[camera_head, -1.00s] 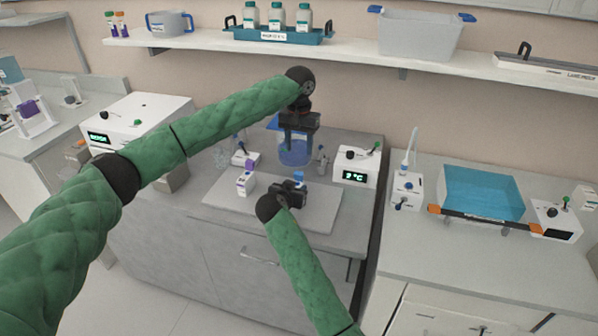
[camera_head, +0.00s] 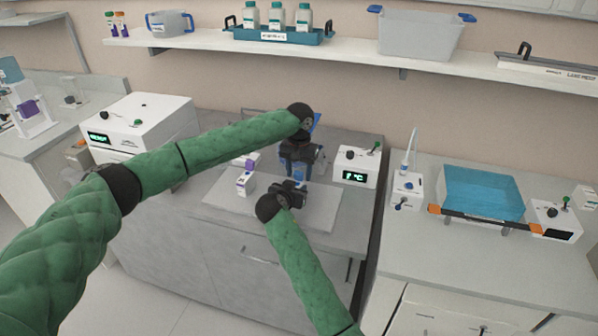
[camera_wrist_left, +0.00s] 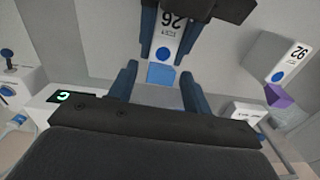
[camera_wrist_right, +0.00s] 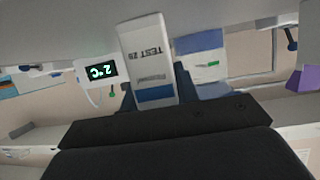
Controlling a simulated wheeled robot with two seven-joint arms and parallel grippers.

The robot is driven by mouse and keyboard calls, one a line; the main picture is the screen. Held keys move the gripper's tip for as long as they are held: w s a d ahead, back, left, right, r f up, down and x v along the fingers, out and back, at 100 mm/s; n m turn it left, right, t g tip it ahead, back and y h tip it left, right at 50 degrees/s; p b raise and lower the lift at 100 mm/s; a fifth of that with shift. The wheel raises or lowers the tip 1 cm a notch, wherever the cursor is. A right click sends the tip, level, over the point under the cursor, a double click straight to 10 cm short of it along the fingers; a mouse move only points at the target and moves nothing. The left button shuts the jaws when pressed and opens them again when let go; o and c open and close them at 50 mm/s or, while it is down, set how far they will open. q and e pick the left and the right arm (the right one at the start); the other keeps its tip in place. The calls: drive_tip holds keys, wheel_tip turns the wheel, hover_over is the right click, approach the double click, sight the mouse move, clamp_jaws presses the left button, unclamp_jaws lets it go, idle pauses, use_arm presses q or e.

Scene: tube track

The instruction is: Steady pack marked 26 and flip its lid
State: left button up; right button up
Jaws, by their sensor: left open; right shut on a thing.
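The white pack marked 26 (camera_wrist_right: 147,55) is between the fingers of my right gripper (camera_wrist_right: 155,90), which is shut on it. The left wrist view shows its printed 26 (camera_wrist_left: 173,22) and a blue lid (camera_wrist_left: 160,74). My left gripper (camera_wrist_left: 160,87) is open, its fingertips on either side of the blue lid with gaps visible. In the head view my left gripper (camera_head: 297,164) is just above and behind my right gripper (camera_head: 290,186), and pack 26 is hidden there. I cannot tell whether its lid is raised.
A white box with a green display (camera_head: 355,167) stands to the right. A blue container (camera_head: 316,122) is partly hidden behind my left gripper.

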use_arm(q)
drive_tip(key=c, duration=1)
drive_tip(key=shift+s+a+f+t+h, duration=0.15)
drive_tip(key=shift+s+t+h, duration=0.2)
drive_tip(key=shift+t, duration=0.35)
drive_tip(key=shift+s+a+t+h, duration=0.1)
drive_tip(key=shift+s+t+h, duration=0.15)
drive_tip(key=shift+t, duration=0.4)
drive_tip(key=shift+s+t+h, duration=0.1)
drive_tip(key=shift+t+h, duration=0.1)
drive_tip(key=shift+t, duration=0.45)
drive_tip(key=o, duration=1)
drive_tip(key=shift+r, duration=0.2)
drive_tip(key=v, duration=1.1)
drive_tip(key=shift+r, duration=0.3)
